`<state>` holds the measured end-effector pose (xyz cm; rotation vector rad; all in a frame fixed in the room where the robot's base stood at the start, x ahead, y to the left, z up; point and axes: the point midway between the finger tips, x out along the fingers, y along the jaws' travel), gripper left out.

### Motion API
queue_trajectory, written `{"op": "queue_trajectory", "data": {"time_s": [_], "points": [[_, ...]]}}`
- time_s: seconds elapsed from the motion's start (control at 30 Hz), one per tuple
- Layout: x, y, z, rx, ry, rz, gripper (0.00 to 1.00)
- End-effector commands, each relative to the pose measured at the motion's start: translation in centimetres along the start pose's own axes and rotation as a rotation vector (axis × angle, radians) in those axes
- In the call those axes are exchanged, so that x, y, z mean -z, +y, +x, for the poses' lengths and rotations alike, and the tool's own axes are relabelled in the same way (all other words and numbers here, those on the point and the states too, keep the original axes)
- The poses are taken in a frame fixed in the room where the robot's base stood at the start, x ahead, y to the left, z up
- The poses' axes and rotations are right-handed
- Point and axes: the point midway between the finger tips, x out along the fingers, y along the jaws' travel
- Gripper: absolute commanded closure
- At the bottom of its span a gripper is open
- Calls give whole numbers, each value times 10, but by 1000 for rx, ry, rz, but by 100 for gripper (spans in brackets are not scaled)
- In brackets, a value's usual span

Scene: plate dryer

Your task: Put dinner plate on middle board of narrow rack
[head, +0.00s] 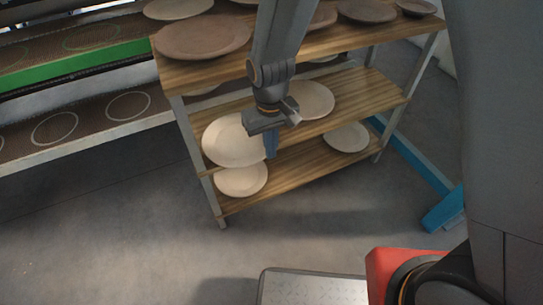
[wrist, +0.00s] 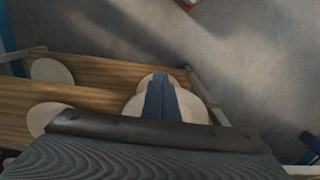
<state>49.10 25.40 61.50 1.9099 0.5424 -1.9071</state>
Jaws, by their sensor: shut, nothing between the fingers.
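A large pale plate (head: 230,140), likely the dinner plate, lies on the left end of the middle board (head: 357,91) of the wooden rack, overhanging the board's front edge. My gripper (head: 271,152) points down beside the plate's right edge, its fingers shut with nothing between them. In the wrist view the blue fingers (wrist: 161,82) appear in front of the plate (wrist: 192,104) and hide part of it. I cannot tell whether they touch it. A second pale plate (head: 312,100) lies farther right on the middle board, partly behind my gripper.
The bottom board (head: 296,170) holds a plate (head: 241,181) at left and another (head: 347,137) at right. The top board (head: 345,38) carries brown plates, including a large one (head: 202,36). A longer rack with a green edge (head: 75,71) stands at left.

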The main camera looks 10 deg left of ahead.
Motion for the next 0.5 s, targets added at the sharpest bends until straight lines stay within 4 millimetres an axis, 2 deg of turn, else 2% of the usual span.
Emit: {"op": "queue_trajectory", "data": {"time_s": [0.13,0.33,0.5], "points": [[-1,-7,-10,0,-1,6,100],[-6,-50,-11,0,-3,53,100],[-7,-56,2,-1,-4,67,100]]}}
